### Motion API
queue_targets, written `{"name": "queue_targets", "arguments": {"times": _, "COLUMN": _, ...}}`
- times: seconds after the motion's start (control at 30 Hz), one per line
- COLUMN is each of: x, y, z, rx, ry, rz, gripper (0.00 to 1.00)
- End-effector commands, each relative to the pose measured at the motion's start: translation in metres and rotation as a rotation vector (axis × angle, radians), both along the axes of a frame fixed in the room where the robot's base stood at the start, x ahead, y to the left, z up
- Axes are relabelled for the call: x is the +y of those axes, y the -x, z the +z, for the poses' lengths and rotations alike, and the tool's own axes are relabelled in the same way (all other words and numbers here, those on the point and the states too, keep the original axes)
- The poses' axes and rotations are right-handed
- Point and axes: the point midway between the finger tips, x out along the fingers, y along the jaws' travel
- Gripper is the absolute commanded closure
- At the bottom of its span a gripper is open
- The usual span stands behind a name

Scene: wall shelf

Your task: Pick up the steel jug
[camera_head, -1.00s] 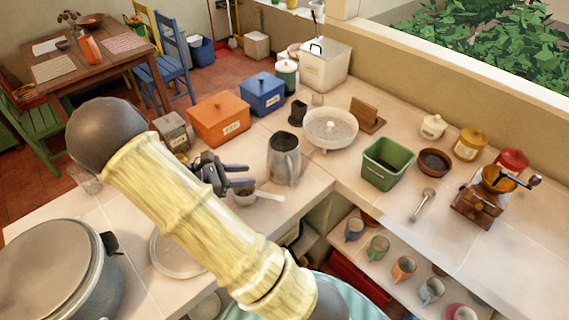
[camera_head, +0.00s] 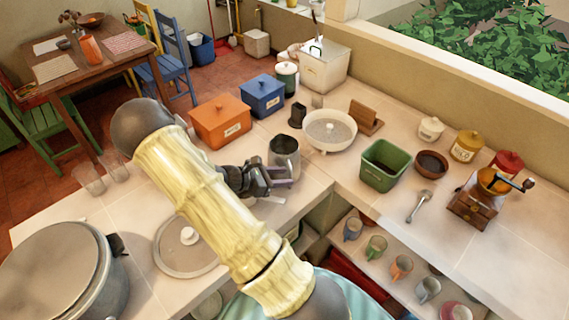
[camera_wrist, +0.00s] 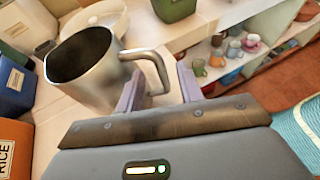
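The steel jug (camera_head: 286,152) stands upright on the tiled counter, its lower part partly covered by my gripper in the head view. My gripper (camera_head: 284,178) is beside the jug, on its near side. In the wrist view the jug (camera_wrist: 95,75) is large at the left, with its mouth open and its curved handle (camera_wrist: 154,62) pointing toward my gripper (camera_wrist: 160,88). The two purple fingers are apart, and the handle's end lies between them in the picture. Whether a finger touches it I cannot tell.
An orange box (camera_head: 221,120), a blue box (camera_head: 262,95) and a dark small holder (camera_head: 298,115) stand behind the jug. A white strainer bowl (camera_head: 331,130) and a green tub (camera_head: 382,165) are to the right. A large pot (camera_head: 60,265) and a lid (camera_head: 185,250) are at left.

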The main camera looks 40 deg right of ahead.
Motion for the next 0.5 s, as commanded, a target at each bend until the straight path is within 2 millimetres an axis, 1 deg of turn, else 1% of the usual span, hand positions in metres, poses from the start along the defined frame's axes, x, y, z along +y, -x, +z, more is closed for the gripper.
{"name": "queue_targets", "arguments": {"times": 0.33, "x": -0.002, "y": 0.001, "z": -0.001, "rx": 0.000, "ry": 0.000, "rz": 0.000, "gripper": 0.63}}
{"name": "queue_targets", "arguments": {"times": 0.43, "x": -0.008, "y": 0.003, "z": -0.002, "rx": 0.004, "ry": 0.002, "rz": -0.001, "gripper": 0.63}}
{"name": "queue_targets", "arguments": {"times": 0.5, "x": -0.016, "y": 0.006, "z": -0.005, "rx": 0.004, "ry": 0.001, "rz": -0.002, "gripper": 0.63}}
